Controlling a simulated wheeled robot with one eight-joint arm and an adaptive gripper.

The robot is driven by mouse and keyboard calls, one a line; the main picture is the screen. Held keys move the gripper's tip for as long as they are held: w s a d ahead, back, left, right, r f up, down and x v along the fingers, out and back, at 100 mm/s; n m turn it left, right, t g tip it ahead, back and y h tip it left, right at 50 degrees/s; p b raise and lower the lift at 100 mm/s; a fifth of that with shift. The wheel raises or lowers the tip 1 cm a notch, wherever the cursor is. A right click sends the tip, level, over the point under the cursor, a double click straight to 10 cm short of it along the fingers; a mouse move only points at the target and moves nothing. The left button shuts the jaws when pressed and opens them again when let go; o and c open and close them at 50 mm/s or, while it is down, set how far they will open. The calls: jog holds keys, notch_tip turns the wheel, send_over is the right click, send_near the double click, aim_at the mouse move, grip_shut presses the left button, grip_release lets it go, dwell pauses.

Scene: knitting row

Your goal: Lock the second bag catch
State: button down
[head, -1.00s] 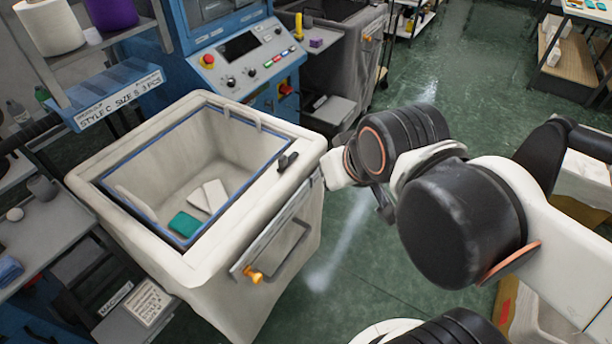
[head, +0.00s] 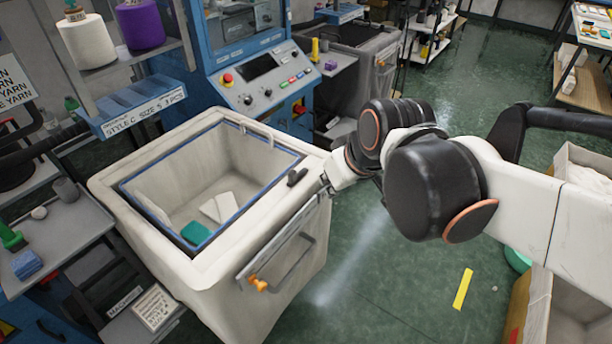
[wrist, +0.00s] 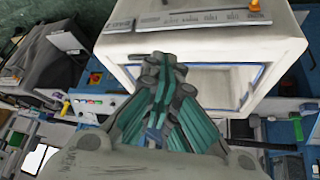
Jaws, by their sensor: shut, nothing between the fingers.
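The white bag (head: 215,262) stands open, with a rail (head: 277,243) along its right side. An orange catch (head: 258,284) is at the rail's near end; its orange knob also shows in the wrist view (wrist: 255,5). Contact cannot be told.
The bag holds a teal piece (head: 196,232) and pale pieces (head: 218,207). A blue machine with a control panel (head: 265,82) stands behind it. A grey side table (head: 60,235) is at left. Green floor is open to the right, with a yellow strip (head: 463,289).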

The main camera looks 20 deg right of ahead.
jog(key=w+d+f+n+g+y+p, duration=0.1)
jog(key=w+d+f+n, duration=0.1)
jog(key=w, duration=0.4)
jog(key=w+d+f+n+g+p, duration=0.1)
jog(key=w+d+f+n, duration=0.1)
jog(key=w+f, duration=0.2)
jog(key=shift+w+d+n+g+y+p, duration=0.3)
jog(key=shift+w+d+n+y+p, duration=0.1)
jog(key=shift+w, duration=0.55)
jog(key=b+x, duration=0.1)
jog(key=x, duration=0.2)
jog(key=w+a+b+x, duration=0.1)
jog(key=x, duration=0.3)
jog(key=w+r+b+x, duration=0.1)
jog(key=b+x, duration=0.1)
jog(key=x, duration=0.2)
jog(key=shift+a+f, duration=0.1)
jog(key=shift+a, duration=0.2)
jog(key=shift+w+a, duration=0.3)
jog(key=shift+w, duration=0.15)
